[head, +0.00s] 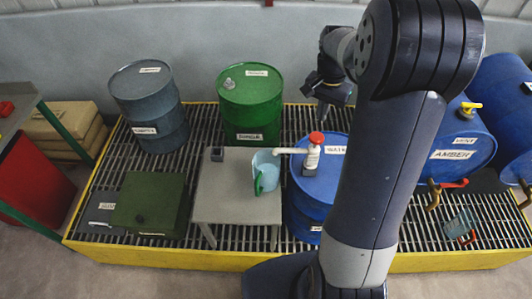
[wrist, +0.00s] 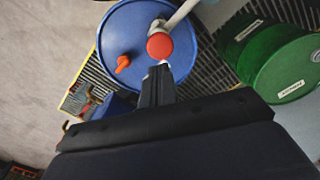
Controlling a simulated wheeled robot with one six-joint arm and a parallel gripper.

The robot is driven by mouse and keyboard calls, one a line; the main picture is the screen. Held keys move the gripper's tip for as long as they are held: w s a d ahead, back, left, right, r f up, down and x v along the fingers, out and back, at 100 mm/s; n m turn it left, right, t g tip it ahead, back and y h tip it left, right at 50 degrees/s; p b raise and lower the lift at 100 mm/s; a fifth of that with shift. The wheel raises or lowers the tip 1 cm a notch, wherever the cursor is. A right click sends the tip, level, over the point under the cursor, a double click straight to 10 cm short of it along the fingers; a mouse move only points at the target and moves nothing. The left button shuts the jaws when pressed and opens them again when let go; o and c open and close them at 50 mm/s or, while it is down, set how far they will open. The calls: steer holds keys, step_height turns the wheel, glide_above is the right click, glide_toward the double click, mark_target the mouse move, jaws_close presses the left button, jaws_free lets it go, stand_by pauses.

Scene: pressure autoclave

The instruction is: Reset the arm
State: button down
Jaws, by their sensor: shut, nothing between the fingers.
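My gripper (head: 325,108) hangs at the end of my raised arm in the head view, above and behind the blue drum with a pump (head: 310,205). In the wrist view my gripper (wrist: 160,75) is shut and its fingertips point towards the pump's red knob (wrist: 160,46). The fingers appear shut with nothing between them. In the head view the red knob (head: 317,137) shows to the left of my arm, apart from the gripper. My arm hides part of the drum.
A light-blue jug (head: 267,165) stands on a grey table (head: 222,205) by the pump spout. A green box (head: 152,208) is at the left.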

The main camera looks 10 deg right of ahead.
mark_target(317, 137)
steer(key=shift+f, duration=0.1)
steer(key=shift+f+b, duration=2.45)
steer(key=shift+f, duration=1.15)
